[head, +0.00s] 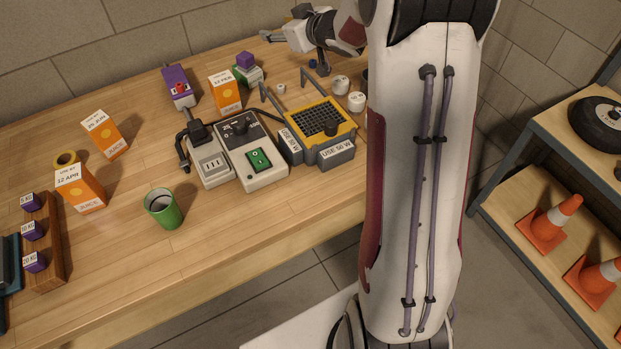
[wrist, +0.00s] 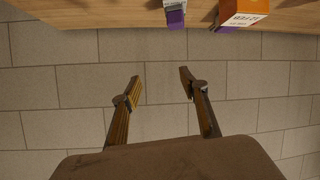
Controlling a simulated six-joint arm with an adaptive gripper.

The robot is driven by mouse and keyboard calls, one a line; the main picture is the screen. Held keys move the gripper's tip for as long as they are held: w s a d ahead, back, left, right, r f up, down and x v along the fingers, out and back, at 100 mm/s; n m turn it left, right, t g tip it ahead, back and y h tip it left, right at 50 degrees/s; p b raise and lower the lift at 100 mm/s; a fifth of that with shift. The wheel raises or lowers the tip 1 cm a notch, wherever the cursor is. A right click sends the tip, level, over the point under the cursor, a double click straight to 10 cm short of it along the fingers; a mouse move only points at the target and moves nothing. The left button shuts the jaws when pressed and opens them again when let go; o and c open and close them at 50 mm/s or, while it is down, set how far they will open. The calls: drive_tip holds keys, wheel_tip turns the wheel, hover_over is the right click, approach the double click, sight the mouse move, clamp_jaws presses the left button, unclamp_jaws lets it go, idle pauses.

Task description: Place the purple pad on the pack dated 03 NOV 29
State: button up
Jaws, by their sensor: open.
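Orange and white juice cartons with date labels stand on the table: one at the left back (head: 105,134), one at the left front (head: 79,190) and one at the back middle (head: 226,92). I cannot read 03 NOV 29 on any of them. A small purple block (head: 245,60), possibly the pad, sits on a green and white box (head: 249,75) at the back. Part of a carton also shows at the top of the wrist view (wrist: 241,14), with purple pieces beside it. My gripper (head: 268,36) is open and empty above the table's back edge; its fingers show in the wrist view (wrist: 158,82).
Purple weights (head: 34,230) line a wooden rack.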

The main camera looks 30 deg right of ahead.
drive_tip(key=s+a+r+m+g+h, duration=0.1)
drive_tip(key=s+a+r+m+h, duration=0.1)
drive_tip(key=s+r, duration=0.45)
drive_tip(key=s+a+r+m+g+h, duration=0.1)
drive_tip(key=s+a+r+g+h, duration=0.15)
drive_tip(key=s, duration=0.75)
drive_tip(key=s+a+f+g+y, duration=0.1)
drive_tip(key=s+a, duration=0.3)
drive_tip(key=s, duration=0.5)
drive_tip(key=s+a+f+g+y, duration=0.1)
drive_tip(key=s+a+f, duration=0.2)
drive_tip(key=s, duration=0.6)
drive_tip(key=s+a+f+g+y, duration=0.1)
drive_tip(key=s+a+f+g, duration=0.1)
drive_tip(key=s+a, duration=0.3)
drive_tip(key=s, duration=0.4)
drive_tip(key=shift+s+f, duration=0.15)
drive_tip(key=shift+s, duration=0.2)
